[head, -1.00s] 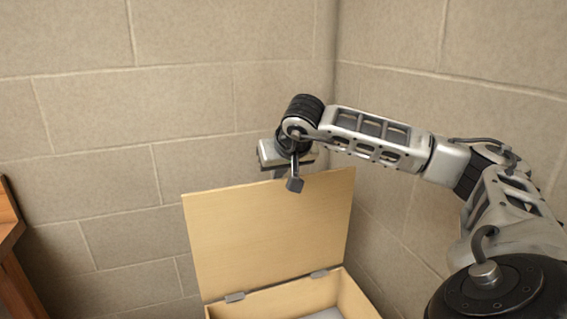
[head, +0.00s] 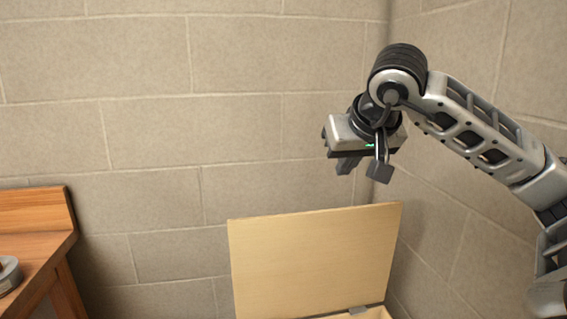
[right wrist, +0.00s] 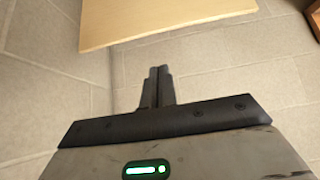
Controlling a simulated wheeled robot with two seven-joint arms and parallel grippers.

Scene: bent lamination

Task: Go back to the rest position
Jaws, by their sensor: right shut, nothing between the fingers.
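My right gripper (head: 347,166) hangs in the upper right of the head view, above and apart from the raised lid of a wooden box. In the right wrist view its two dark fingers (right wrist: 158,86) are together with nothing between them. My right arm comes in from the right edge. My left gripper is not in view.
The pale wooden box lid (head: 315,262) stands open below my right gripper; the box itself is mostly cut off. A wooden table (head: 35,235) with a grey round thing (head: 9,274) is at the left. Block walls (head: 240,60) meet in a corner behind the box.

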